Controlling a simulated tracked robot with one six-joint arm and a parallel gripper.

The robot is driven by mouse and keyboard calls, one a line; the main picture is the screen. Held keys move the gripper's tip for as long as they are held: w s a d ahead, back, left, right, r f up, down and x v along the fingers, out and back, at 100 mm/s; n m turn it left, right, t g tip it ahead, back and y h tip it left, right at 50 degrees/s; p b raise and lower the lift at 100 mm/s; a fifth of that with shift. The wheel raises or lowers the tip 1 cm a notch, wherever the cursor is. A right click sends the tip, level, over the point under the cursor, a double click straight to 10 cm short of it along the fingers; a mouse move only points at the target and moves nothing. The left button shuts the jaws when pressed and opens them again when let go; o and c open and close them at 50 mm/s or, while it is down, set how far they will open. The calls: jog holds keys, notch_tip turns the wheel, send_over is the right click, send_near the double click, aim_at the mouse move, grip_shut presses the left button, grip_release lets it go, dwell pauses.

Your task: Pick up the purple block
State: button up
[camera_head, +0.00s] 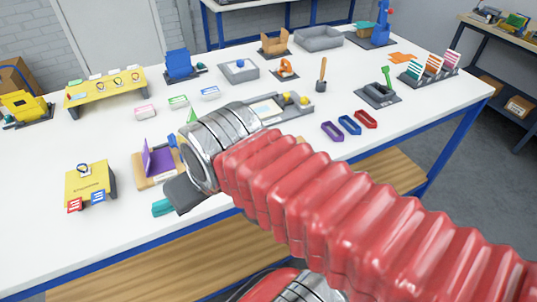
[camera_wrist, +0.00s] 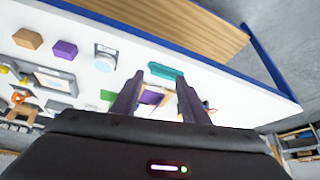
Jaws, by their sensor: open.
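The purple block (camera_wrist: 65,50) lies on the white table in the wrist view, to the left of my gripper and apart from it. In the head view I cannot make it out; my arm covers part of the table. My gripper (camera_wrist: 160,80) is open, its two dark fingers apart with nothing held between them. Beyond the fingers the wrist view shows a purple panel (camera_wrist: 151,97), which stands in a wooden holder in the head view (camera_head: 158,158). The dark gripper body is low over the front of the table in the head view.
A brown block (camera_wrist: 27,38) lies beside the purple block, and a grey device (camera_wrist: 105,57) stands on its other side. A teal piece (camera_wrist: 166,71) lies near the table's front edge. A yellow box (camera_head: 90,184) stands at the left. Purple, blue and red trays (camera_head: 332,132) lie right of centre.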

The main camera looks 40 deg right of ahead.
jog(key=o, duration=0.3)
jog(key=shift+w+d+m, duration=0.2)
jog(key=shift+w+m, duration=0.05)
jog(key=shift+m, duration=0.65)
jog(key=shift+o, duration=0.9)
jog(key=d+m, duration=0.1)
jog(key=m, duration=0.2)
jog(key=w+d+m, duration=0.1)
jog(key=d+m, duration=0.1)
jog(key=m, duration=0.1)
jog(key=w+d+m, duration=0.1)
jog(key=d+m, duration=0.1)
jog(key=m, duration=0.1)
jog(key=shift+w+m+g+h, duration=0.25)
jog(key=shift+m+g+h, duration=0.05)
jog(key=w+d+f+m, duration=0.1)
jog(key=d+f+m, duration=0.1)
jog(key=d+m, duration=1.7)
jog(key=m, duration=0.8)
jog(key=shift+d+m+g+h, duration=0.3)
jog(key=shift+d+g, duration=0.1)
jog(key=x, duration=0.7)
jog(key=shift+w+f, duration=0.2)
jog(key=shift+f, duration=0.15)
jog(key=shift+w+d+f, duration=0.1)
jog(key=shift+w+f, duration=0.1)
jog(key=shift+f, duration=0.2)
